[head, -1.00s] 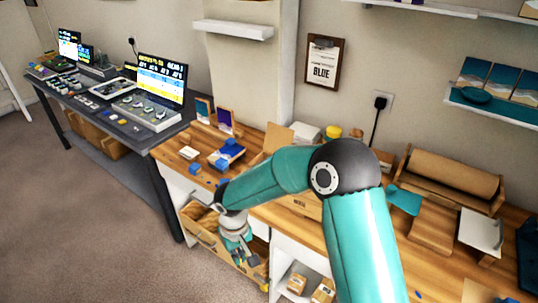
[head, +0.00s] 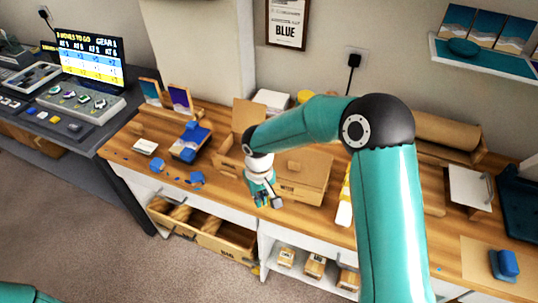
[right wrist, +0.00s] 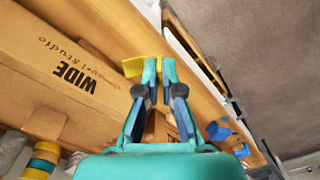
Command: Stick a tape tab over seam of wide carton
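The wide carton (head: 318,165) is a closed brown box on the wooden bench in the head view. In the right wrist view it (right wrist: 105,63) shows the printed word WIDE. My right gripper (head: 269,202) is in front of the carton, near the bench's front edge. In the right wrist view its fingertips (right wrist: 159,70) are close together, with a small yellow tab (right wrist: 132,67) at them; it appears pinched, clear of the carton's printed face. The seam cannot be made out clearly. My left gripper is out of view.
An open carton (head: 228,160) stands left of the wide one. Blue pieces (head: 196,180) lie on the bench at left. A yellow-and-white item (head: 344,207) is to the right. Stacked tape rolls (right wrist: 40,160) show in the right wrist view. An open drawer (head: 225,240) is below.

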